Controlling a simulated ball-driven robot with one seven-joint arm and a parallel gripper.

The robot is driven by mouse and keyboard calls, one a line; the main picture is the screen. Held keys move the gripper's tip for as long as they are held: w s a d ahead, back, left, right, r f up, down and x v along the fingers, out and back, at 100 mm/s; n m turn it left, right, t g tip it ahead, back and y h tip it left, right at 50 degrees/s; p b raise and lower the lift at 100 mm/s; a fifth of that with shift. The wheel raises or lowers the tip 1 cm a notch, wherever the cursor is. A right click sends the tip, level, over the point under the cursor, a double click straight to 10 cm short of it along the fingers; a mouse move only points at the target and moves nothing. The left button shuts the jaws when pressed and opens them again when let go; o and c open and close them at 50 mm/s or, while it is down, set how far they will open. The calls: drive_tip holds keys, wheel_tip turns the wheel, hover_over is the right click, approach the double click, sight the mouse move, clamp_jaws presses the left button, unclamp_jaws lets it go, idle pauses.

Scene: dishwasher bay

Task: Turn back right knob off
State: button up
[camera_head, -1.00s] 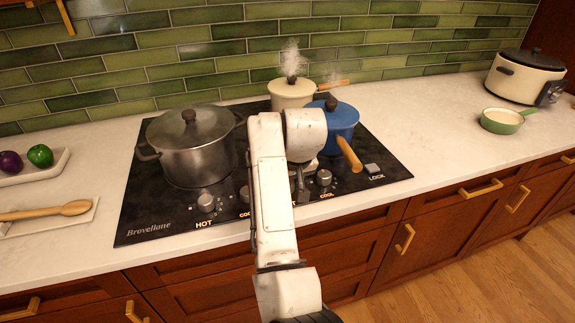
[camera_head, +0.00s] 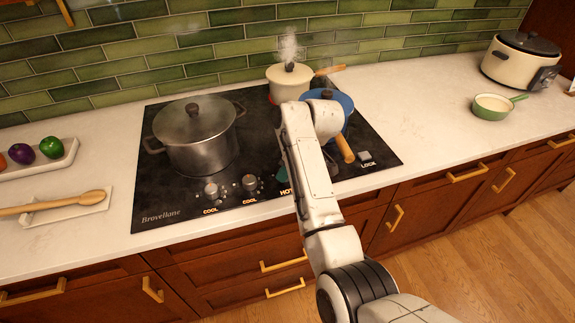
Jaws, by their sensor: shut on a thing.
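The black cooktop (camera_head: 165,205) has a row of knobs along its front. The left knob (camera_head: 211,191) and the one beside it (camera_head: 250,183) stand above lit "COOL" labels. A "HOT" label shows just left of my forearm. My gripper (camera_head: 328,165) points down at the front right of the cooktop, mostly hidden behind my arm. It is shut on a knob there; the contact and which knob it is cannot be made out.
A lidded steel pot (camera_head: 197,138) stands at left. A steaming cream pot (camera_head: 289,82) is at the back. A blue pot (camera_head: 343,102), its wooden handle (camera_head: 344,150) toward me, stands close behind my wrist.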

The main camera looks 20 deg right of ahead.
idle(0.3)
drive_tip(key=o, duration=1)
drive_tip(key=b+v, duration=0.1)
drive_tip(key=v, duration=0.9)
drive_tip(key=shift+d+r, duration=0.1)
drive_tip(key=shift+r, duration=0.25)
